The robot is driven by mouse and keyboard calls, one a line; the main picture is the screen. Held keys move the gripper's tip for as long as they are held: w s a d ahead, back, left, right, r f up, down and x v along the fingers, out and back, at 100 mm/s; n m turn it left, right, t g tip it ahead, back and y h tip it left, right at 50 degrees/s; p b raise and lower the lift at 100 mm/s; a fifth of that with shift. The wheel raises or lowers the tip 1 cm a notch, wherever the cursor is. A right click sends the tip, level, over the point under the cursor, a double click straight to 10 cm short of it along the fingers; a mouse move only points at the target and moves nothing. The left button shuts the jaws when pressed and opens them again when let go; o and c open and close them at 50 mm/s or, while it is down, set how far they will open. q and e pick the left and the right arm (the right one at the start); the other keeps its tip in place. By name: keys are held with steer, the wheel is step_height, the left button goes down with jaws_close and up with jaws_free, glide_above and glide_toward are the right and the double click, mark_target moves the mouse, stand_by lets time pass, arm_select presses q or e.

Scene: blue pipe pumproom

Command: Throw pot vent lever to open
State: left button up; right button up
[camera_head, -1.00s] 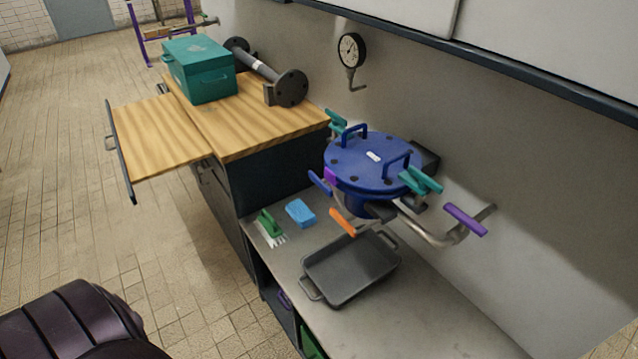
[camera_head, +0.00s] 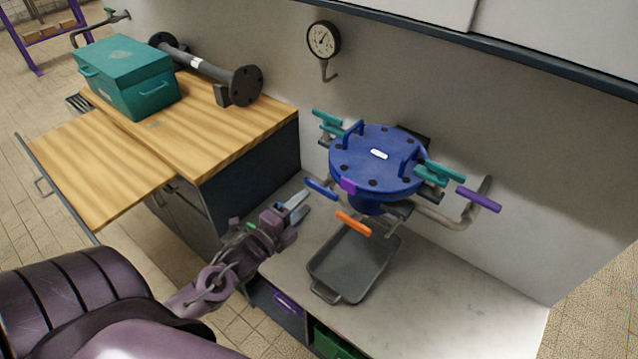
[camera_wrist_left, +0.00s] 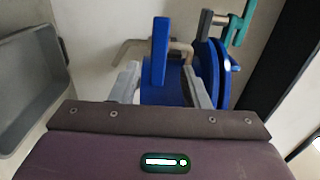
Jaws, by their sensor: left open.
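A blue round pot (camera_head: 378,165) with a bolted lid stands on the counter against the wall. A blue lever (camera_head: 320,189), an orange lever (camera_head: 353,223) and a purple lever (camera_head: 479,199) stick out around it. I cannot tell by sight which one is the vent lever. My left gripper (camera_head: 301,207) is open, just short of the blue lever's outer end. In the left wrist view, the blue lever (camera_wrist_left: 160,50) stands upright ahead, between the lines of the open fingers (camera_wrist_left: 162,85), with the pot (camera_wrist_left: 213,70) behind it. No grip on it shows.
A grey pan (camera_head: 352,265) lies on the counter in front of the pot. A teal box (camera_head: 128,78) and a flanged pipe (camera_head: 205,68) sit on the wooden bench at left. A gauge (camera_head: 323,40) hangs on the wall. The counter's right part is clear.

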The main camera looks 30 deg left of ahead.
mark_target(319, 190)
arm_select(q)
steer(key=w, duration=0.4)
steer(key=w+p, duration=0.1)
steer(key=w, duration=0.1)
steer(key=shift+w+d, duration=0.1)
steer(key=shift+d, duration=0.25)
steer(key=shift+w, duration=0.3)
steer(key=shift+w+d, duration=0.1)
steer(key=shift+w, duration=0.15)
steer(key=c, duration=0.4)
jaws_close()
arm_select(e)
steer(key=shift+w+d+r, duration=0.15)
steer(key=shift+w+r, duration=0.1)
steer(key=shift+r, duration=0.35)
